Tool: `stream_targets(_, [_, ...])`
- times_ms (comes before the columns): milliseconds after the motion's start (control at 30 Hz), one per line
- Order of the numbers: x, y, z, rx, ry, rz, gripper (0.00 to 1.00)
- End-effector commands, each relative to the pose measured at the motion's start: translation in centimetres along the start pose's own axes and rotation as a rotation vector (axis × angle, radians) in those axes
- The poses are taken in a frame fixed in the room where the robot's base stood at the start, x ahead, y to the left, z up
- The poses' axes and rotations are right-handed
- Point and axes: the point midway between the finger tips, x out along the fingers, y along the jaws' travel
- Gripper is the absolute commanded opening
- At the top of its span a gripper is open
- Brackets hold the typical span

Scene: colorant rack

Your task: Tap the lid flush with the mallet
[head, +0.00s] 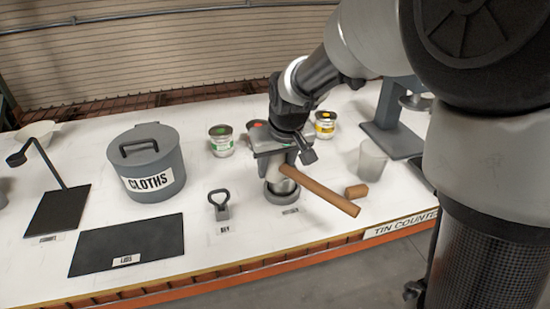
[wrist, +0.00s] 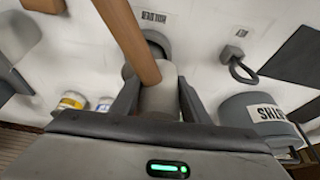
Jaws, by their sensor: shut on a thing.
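My gripper (head: 277,172) is shut on the mallet's grey cylindrical head (wrist: 162,97). The mallet's wooden handle (head: 322,191) sticks out toward the front right, and it rises to the upper left in the wrist view (wrist: 125,35). The head is just above a round dark grey holder (head: 283,196) with a partly legible label; I cannot tell whether they touch. Tins with green (head: 221,141) and yellow (head: 325,125) labels stand behind. The tin tops are too small to tell how any lid sits.
A black LIDS mat (head: 150,246) looks empty. A key (head: 221,206), the grey CLOTHS bin (head: 146,165) and a lamp-like stand (head: 52,185) are left. The table's front edge is near.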

Motion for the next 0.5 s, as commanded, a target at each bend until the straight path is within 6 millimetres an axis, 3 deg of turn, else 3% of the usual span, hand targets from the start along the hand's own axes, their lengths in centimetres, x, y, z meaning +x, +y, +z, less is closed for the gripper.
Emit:
stream_targets(167, [-0.9,0.0,-0.5,0.0,0.004,0.001,0.01])
stream_targets(500, [-5.0,0.0,-2.1,0.0,0.004,0.0,0.01])
